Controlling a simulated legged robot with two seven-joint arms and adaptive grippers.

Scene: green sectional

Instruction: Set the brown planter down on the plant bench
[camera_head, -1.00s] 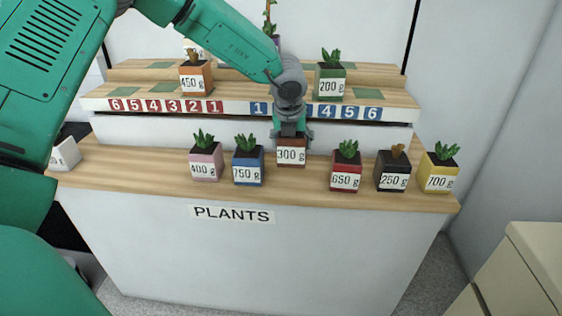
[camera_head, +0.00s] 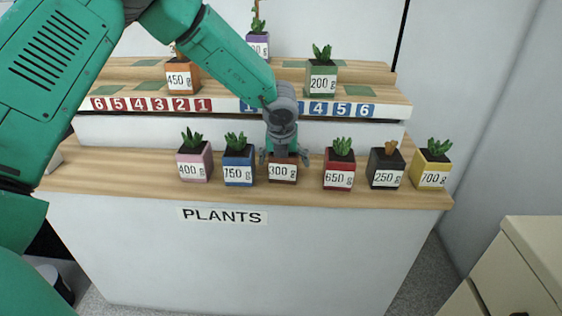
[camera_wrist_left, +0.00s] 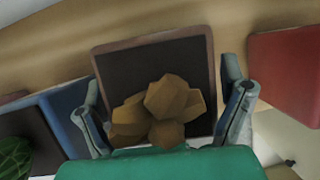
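The brown planter (camera_head: 283,173) with the "300 g" label stands upright on the plant bench (camera_head: 110,172), the wooden ledge above the PLANTS sign. It is between the blue and the red planters, with gaps on both sides. My left gripper (camera_head: 284,157) is above it with fingers spread to either side. In the left wrist view the planter (camera_wrist_left: 152,62), with its brown plant, lies between the open fingers (camera_wrist_left: 164,115), which look clear of its sides. My right gripper is not in view.
Pink (camera_head: 195,162), blue (camera_head: 239,168), red (camera_head: 339,167), black (camera_head: 386,167) and yellow (camera_head: 431,167) planters stand on the same bench. A raised shelf behind (camera_head: 220,95) has numbered squares and orange (camera_head: 182,77), green (camera_head: 321,77) and purple (camera_head: 258,44) planters.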

